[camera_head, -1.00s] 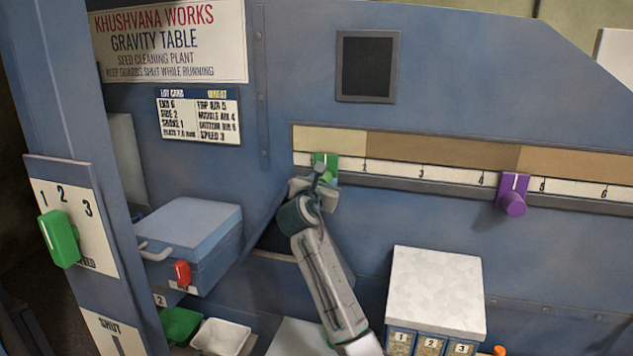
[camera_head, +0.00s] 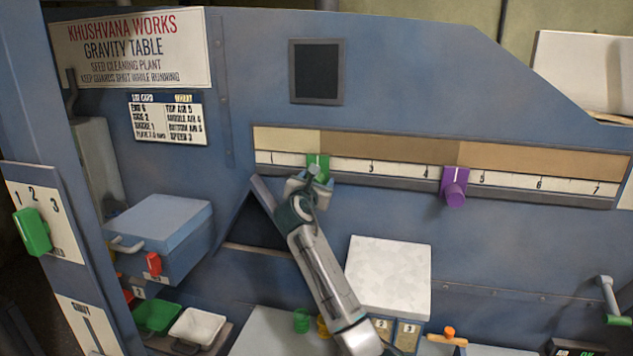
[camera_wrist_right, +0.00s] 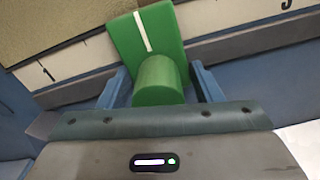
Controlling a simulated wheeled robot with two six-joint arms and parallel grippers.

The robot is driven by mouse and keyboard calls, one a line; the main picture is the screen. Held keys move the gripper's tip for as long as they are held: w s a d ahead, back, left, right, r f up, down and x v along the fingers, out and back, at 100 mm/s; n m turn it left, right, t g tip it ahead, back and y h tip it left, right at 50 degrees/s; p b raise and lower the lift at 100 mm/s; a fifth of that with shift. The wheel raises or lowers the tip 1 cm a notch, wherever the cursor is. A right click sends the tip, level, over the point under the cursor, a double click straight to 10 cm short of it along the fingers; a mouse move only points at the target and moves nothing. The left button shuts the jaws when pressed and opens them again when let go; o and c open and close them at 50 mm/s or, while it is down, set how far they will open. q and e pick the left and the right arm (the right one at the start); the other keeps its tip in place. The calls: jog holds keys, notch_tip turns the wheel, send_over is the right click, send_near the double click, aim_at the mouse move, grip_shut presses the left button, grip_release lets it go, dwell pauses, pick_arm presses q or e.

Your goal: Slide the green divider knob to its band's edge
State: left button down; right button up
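The green divider knob (camera_head: 318,166) sits on the long number scale (camera_head: 400,172), at about the 2 position. Its plate stands just under the line where the pale band (camera_head: 287,139) meets the darker brown band (camera_head: 390,149). In the right wrist view the knob (camera_wrist_right: 160,80) shows a white pointer line on its plate. My left gripper is out of view.
A purple knob (camera_head: 454,187) sits on the same rail to the right, between 4 and 5. A white-topped box (camera_head: 390,275) stands below the rail. A blue box (camera_head: 160,235) and a green speed slider (camera_head: 32,231) are at the left. The rail between the knobs is clear.

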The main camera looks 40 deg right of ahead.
jog(key=shift+s, duration=0.1)
jog(key=shift+s+a, duration=0.1)
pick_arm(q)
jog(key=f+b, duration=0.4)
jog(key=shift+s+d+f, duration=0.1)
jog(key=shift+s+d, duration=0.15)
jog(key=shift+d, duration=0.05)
pick_arm(e)
jog(key=v, duration=1)
jog(key=shift+s, duration=0.2)
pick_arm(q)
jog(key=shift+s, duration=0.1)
pick_arm(e)
jog(key=shift+a, duration=0.1)
